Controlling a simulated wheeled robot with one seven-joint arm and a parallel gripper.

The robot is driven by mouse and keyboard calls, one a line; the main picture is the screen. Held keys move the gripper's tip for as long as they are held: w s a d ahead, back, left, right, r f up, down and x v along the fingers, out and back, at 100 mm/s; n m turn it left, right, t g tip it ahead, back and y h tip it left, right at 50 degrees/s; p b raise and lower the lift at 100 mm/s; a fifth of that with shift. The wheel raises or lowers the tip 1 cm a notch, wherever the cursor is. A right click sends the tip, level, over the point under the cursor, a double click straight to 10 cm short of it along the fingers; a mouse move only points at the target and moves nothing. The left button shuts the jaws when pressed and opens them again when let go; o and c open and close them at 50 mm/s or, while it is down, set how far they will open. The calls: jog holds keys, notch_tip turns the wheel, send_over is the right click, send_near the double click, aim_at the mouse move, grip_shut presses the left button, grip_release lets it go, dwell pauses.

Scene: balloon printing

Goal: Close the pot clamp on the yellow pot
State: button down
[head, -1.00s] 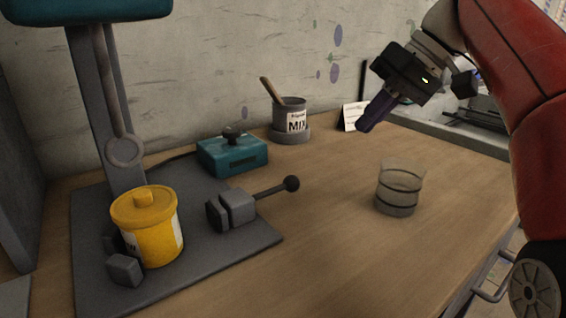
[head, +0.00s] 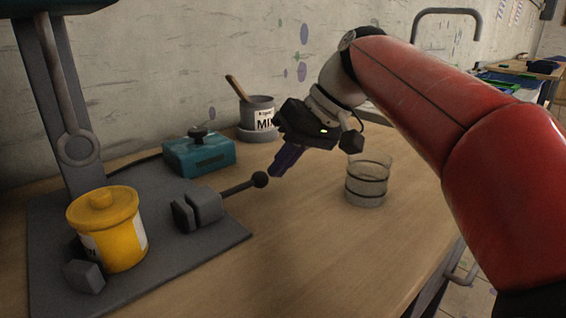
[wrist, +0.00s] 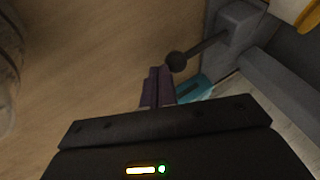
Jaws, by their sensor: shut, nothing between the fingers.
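The yellow pot (head: 118,240) with its lid on stands on the grey base plate (head: 160,265) at the left, against a small fixed grey block (head: 85,276). The pot clamp (head: 203,207) is on the plate to the pot's right, with a visible gap between its jaw and the pot. Its handle ends in a dark ball knob (head: 260,179). My gripper (head: 275,174) is shut and empty, pointing down just beside the knob, on its right. In the wrist view the purple fingers (wrist: 157,88) are together, and the knob (wrist: 177,61) shows close beyond their tips.
A teal box with a dark knob (head: 199,156) sits behind the clamp. A grey MIX pot (head: 258,120) with a wooden stick stands near the wall. A clear glass cup (head: 367,182) stands right of my gripper. The front table is clear.

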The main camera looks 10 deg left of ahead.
aim_at(249, 185)
jog(key=s+a, duration=0.1)
jog(key=s, duration=0.1)
jog(key=s+a, duration=0.1)
jog(key=a, duration=0.1)
jog(key=shift+s+a+b, duration=0.2)
jog(key=shift+s+b, duration=0.2)
